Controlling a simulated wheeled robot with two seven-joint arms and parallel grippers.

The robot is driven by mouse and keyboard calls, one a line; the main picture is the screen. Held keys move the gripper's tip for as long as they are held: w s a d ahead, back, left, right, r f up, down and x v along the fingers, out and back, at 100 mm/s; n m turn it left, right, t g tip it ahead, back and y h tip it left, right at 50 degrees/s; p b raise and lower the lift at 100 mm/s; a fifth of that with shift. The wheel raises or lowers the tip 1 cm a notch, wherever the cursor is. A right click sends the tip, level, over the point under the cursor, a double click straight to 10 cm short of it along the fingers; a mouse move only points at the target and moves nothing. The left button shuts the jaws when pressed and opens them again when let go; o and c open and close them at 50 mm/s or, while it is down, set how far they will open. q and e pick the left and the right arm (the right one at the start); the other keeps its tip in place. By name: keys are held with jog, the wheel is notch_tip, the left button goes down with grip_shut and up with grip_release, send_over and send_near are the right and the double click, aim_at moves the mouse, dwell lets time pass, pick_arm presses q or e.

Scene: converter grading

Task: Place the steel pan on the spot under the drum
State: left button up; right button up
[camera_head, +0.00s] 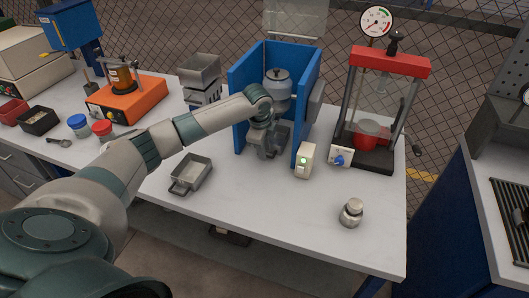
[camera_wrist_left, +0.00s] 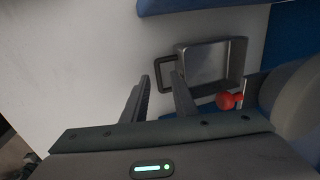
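A grey steel pan (camera_wrist_left: 208,64) with a loop handle sits on the spot between the blue walls, under the grey drum (camera_head: 277,84). It shows partly in the head view (camera_head: 281,136), behind my left gripper. My left gripper (camera_head: 264,153) is at the front opening of the blue housing. In the left wrist view its fingers (camera_wrist_left: 160,78) are apart, with the pan's handle just beyond and between the tips; no contact shows. A second handled pan (camera_head: 191,172) lies on the front left of the table. My right gripper is out of view.
The blue housing (camera_head: 243,92) walls stand close on both sides of my left gripper. A white switch box (camera_head: 305,160) with a green light is to its right. A red knob (camera_wrist_left: 229,101) is beside the pan. A metal weight (camera_head: 351,212) stands front right; the table's front middle is clear.

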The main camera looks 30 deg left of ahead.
pick_arm(q)
jog(key=b+v, duration=0.2)
jog(key=v, duration=0.8)
dwell(0.9)
